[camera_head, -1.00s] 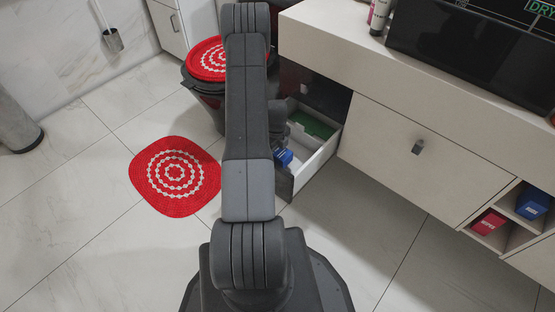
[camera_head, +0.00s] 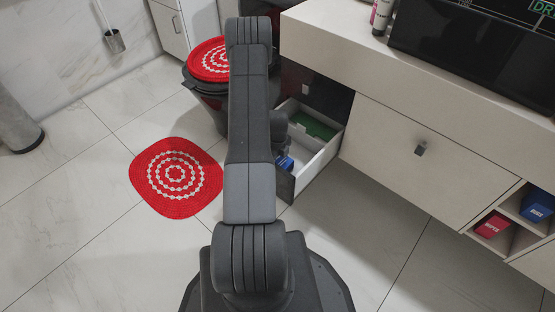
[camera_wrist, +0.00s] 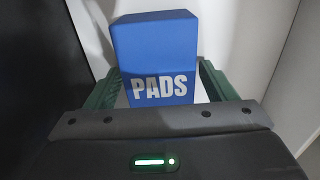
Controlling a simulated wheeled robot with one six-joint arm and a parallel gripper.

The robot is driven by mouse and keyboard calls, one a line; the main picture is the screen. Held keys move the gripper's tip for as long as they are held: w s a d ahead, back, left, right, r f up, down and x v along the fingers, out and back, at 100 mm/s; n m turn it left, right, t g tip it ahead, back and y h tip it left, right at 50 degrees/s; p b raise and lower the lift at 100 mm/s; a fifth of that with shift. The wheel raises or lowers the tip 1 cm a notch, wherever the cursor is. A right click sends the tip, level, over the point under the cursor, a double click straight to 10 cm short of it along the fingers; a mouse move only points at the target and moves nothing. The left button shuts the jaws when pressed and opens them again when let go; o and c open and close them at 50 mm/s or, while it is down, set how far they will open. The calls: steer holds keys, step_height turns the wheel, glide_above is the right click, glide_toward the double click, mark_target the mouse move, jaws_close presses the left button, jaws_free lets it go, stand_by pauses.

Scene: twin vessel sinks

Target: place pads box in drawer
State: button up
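The pads box (camera_wrist: 158,62) is blue with "PADS" in pale letters. In the wrist view it sits between the green fingers of my gripper (camera_wrist: 160,80), whose tips meet its two sides. In the head view a small blue part of the box (camera_head: 285,163) shows beside my arm, within the outline of the open drawer (camera_head: 317,160), near its front panel. My arm hides the gripper and most of the box there. I cannot tell whether the box rests on the drawer floor.
A green item (camera_head: 318,127) lies at the drawer's back. A red mat (camera_head: 176,178) lies on the floor. Red (camera_head: 492,225) and blue (camera_head: 536,204) boxes sit in cubbies at right.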

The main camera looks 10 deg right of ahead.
steer(key=shift+r, duration=0.1)
step_height(320, 180, up, 12)
steer(key=p, duration=0.3)
stand_by(0.4)
